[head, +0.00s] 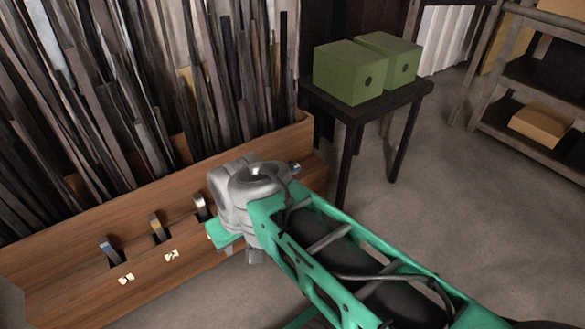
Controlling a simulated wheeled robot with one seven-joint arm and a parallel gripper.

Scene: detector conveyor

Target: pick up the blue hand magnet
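A small piece with a blue-tinted top and a pale metallic side (110,252) sits on the wooden board at the lower left. It may be the blue hand magnet, but it is too small to be sure. A similar yellowish piece (157,228) and a pale one (200,207) stand in a row to its right. A small dark bluish part (295,168) shows just beyond my arm's grey joint. I cannot tell what it is. My green arm crosses the lower middle, right of the row. My gripper does not show.
The wooden board (60,285) fronts a dense stack of upright dark strips (100,90). Two green boxes (350,72) stand on a dark table (345,112) behind. Shelves with a cardboard box (540,123) are at the right. Grey floor (470,210) is clear between.

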